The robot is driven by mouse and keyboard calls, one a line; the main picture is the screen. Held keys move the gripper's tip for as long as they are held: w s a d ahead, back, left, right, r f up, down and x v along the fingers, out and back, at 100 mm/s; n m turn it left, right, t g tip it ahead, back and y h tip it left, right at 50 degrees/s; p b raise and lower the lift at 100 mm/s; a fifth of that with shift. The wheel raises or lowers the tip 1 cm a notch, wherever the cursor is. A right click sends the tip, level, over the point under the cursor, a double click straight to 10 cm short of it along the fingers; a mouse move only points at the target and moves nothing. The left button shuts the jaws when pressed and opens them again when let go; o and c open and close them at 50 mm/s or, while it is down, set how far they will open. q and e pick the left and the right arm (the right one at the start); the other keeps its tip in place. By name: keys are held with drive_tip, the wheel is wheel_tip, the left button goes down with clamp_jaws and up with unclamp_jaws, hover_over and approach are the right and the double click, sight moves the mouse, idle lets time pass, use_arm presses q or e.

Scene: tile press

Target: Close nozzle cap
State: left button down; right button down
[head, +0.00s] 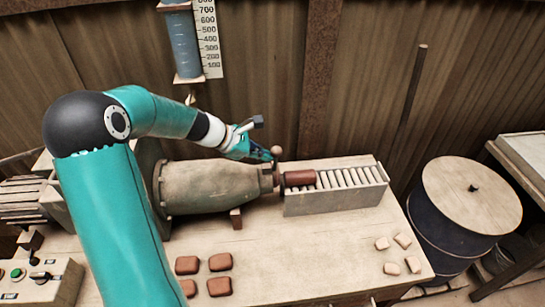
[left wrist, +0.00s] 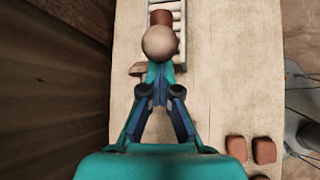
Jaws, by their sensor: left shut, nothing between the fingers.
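The press barrel (head: 215,187) lies on the table, with its narrow nozzle end (head: 268,178) facing right. A round pale knob (head: 276,151) stands at the nozzle, and it also shows in the left wrist view (left wrist: 160,43). I cannot make out the nozzle cap itself. A red-brown clay piece (head: 298,178) lies on the rollers just right of the nozzle, and it shows beyond the knob in the left wrist view (left wrist: 161,17). My left gripper (head: 266,156) is shut and empty, its tips close beside the knob; I cannot tell whether they touch. My right gripper is out of view.
The roller tray (head: 335,202) runs right from the nozzle. Several clay tiles (head: 220,262) lie in front of the barrel, and several pale pieces (head: 403,240) lie at the table's right. A lidded drum (head: 465,225) stands right of the table. A control box (head: 40,282) is front left.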

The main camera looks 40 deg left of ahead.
use_arm(q)
drive_tip(key=shift+w+r, duration=0.25)
drive_tip(key=shift+w, duration=0.05)
idle(0.4)
drive_tip(key=shift+r, duration=0.1)
